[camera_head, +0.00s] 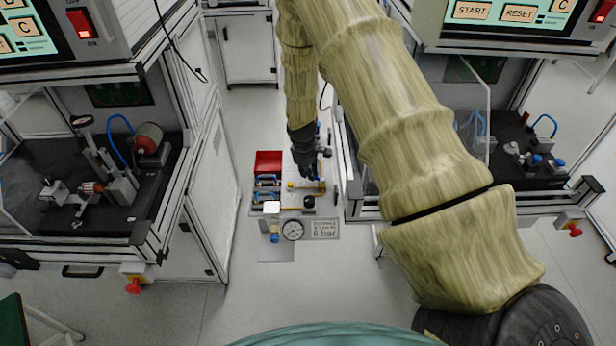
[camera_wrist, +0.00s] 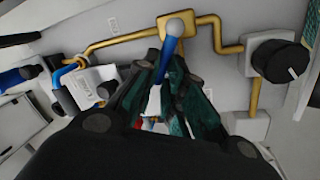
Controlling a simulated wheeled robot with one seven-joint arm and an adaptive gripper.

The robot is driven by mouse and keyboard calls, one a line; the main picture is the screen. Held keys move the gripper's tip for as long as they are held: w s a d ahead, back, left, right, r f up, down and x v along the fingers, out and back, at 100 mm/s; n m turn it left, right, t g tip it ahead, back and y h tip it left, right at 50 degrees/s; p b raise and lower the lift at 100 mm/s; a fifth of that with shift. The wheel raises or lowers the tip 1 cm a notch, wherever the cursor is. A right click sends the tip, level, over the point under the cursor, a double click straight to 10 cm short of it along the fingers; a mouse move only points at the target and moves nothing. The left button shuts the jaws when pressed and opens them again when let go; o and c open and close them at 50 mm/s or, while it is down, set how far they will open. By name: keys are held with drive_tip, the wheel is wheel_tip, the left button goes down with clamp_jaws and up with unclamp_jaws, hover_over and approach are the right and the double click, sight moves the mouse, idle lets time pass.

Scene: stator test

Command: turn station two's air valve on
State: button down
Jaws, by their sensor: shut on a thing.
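The air valve shows in the wrist view as a blue lever (camera_wrist: 168,58) with a grey ball end, in front of a square brass block (camera_wrist: 202,32). A brass pipe (camera_wrist: 120,42) runs left and right from the block. My gripper (camera_wrist: 166,82) is shut on the lever, with a dark green-padded finger on either side. The fingers hide the lever's lower part. In the head view my gripper (camera_head: 312,174) is low over the panel between the benches, and the valve is mostly hidden there.
A black round knob (camera_wrist: 280,62) sits at the pipe's right end. A white unit (camera_wrist: 97,84) stands left of my fingers. In the head view, a red bin (camera_head: 268,162), a pressure gauge (camera_head: 292,229) and a "6 bar" sign (camera_head: 324,229) are near. Benches flank both sides.

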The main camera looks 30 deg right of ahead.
drive_tip(key=m, duration=0.2)
drive_tip(key=d+m+b, duration=0.1)
drive_tip(key=m, duration=0.1)
drive_tip(key=w+d+m+g, duration=0.1)
drive_tip(key=shift+d+m+b, duration=0.2)
drive_tip(key=shift+m+b, duration=0.15)
drive_tip(key=shift+m, duration=0.05)
drive_tip(key=m, duration=0.1)
drive_tip(key=d+m, duration=0.1)
drive_tip(key=m, duration=0.1)
drive_tip(key=shift+d+g+b, duration=0.25)
drive_tip(key=shift+g+b, duration=0.05)
drive_tip(key=shift+b, duration=0.1)
drive_tip(key=shift+s+d+m+g+b, duration=0.15)
drive_tip(key=shift+d+m, duration=0.15)
drive_tip(key=shift+m, duration=0.55)
drive_tip(key=shift+s+d+m+g+b, duration=0.15)
drive_tip(key=shift+d+m, duration=0.15)
drive_tip(key=shift+m, duration=0.55)
drive_tip(key=c, duration=1.5)
unclamp_jaws()
drive_tip(key=v, duration=1.2)
